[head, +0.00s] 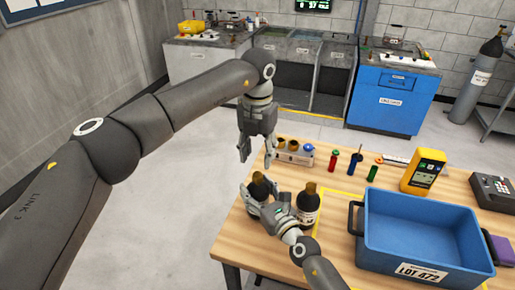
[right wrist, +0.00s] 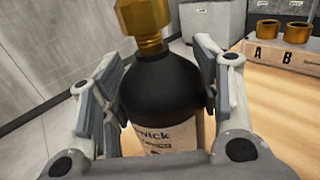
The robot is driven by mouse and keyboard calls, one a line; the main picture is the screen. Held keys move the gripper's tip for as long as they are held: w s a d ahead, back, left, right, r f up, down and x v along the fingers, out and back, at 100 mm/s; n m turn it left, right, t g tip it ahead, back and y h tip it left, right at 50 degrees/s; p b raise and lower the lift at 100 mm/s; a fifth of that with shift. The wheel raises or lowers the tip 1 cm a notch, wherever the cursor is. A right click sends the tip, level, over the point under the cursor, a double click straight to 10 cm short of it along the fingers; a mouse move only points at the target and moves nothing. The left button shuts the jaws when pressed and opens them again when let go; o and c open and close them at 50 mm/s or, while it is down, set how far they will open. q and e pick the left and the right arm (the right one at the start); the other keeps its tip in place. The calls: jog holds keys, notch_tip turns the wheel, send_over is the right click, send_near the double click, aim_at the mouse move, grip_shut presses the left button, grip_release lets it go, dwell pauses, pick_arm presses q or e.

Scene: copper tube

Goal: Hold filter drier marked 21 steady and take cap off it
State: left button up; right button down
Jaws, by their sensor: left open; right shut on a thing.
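A black filter drier (head: 259,190) with a pale label stands at the table's left front edge, a brass-coloured cap (head: 257,177) on its top. My right gripper (head: 264,198) is shut around its body. In the right wrist view the drier (right wrist: 160,90) is upright between the fingers, its cap (right wrist: 144,18) above them. No number 21 is readable on the label. My left gripper (head: 257,160) is open and empty, pointing down just above the cap, apart from it. A second, similar drier (head: 307,207) with a brass top stands to the right.
A rack (head: 294,158) marked A and B holds brass-coloured caps behind the driers; it also shows in the right wrist view (right wrist: 283,58). A blue bin (head: 415,235) labelled LOT 472 fills the right front. A yellow meter (head: 424,170) and small coloured tools stand behind it.

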aim_at(258, 174)
pick_arm(q)
jog(key=m, duration=0.6)
jog(key=shift+r+m, duration=0.3)
jog(key=shift+m, duration=0.1)
jog(key=m, duration=0.6)
jog(key=shift+r, duration=0.2)
jog(key=shift+f, duration=3.95)
pick_arm(e)
jog(key=shift+f, duration=0.1)
pick_arm(q)
jog(key=shift+c, duration=0.3)
grip_shut()
jog(key=n, duration=0.4)
jog(key=shift+n, duration=0.3)
jog(key=n, duration=0.4)
jog(key=shift+n, duration=0.4)
jog(key=shift+r, duration=0.2)
